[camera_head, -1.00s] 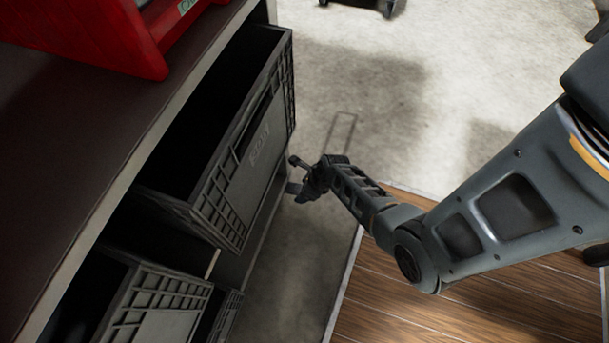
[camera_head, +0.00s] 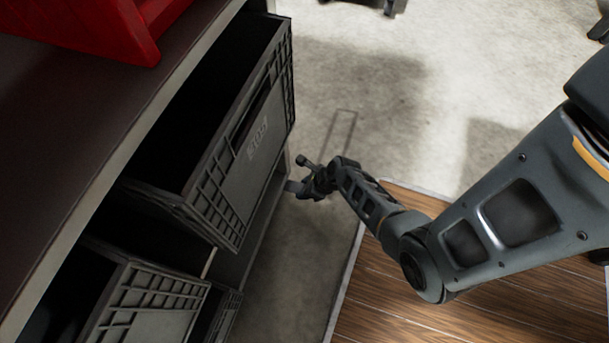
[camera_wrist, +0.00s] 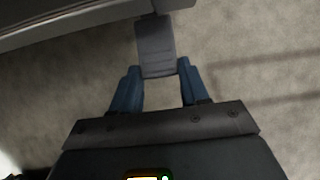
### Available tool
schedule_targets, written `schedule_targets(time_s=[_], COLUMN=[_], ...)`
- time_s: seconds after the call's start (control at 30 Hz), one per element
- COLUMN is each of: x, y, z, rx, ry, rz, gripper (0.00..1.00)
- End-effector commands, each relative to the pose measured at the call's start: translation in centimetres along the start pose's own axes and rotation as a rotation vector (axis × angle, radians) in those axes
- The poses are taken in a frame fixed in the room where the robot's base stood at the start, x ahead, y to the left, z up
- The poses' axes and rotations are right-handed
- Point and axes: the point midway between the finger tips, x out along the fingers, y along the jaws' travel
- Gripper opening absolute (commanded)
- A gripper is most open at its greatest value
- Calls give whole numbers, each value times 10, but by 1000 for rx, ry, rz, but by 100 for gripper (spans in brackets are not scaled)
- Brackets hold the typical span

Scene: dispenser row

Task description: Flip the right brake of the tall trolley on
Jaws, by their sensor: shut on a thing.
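The tall trolley appears to be the dark-topped unit (camera_head: 60,95) on the left in the head view, with grey crates in it. A grey ribbed pedal (camera_wrist: 155,48), which looks like the brake, sticks out from the trolley's lower edge in the wrist view. My gripper (camera_wrist: 160,80) has its blue fingers at either side of the pedal's near end and is shut on it. In the head view my gripper (camera_head: 308,180) is low beside the trolley's side, just right of the large crate. The pedal's exact tilt is hard to tell.
A large grey crate (camera_head: 228,187) juts out above and left of my gripper. Another crate (camera_head: 150,318) sits lower left. A red bin (camera_head: 100,30) stands on the trolley top. Bare concrete floor (camera_head: 390,90) is free beyond; wood planks (camera_head: 420,310) lie nearer.

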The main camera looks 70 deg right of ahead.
Motion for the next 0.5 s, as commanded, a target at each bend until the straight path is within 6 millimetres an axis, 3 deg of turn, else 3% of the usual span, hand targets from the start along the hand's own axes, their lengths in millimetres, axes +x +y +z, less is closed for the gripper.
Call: schedule_targets(time_s=[0.5], x=[20], y=[0], z=[-16], rx=[4], ry=[-303], rz=[0], gripper=[14])
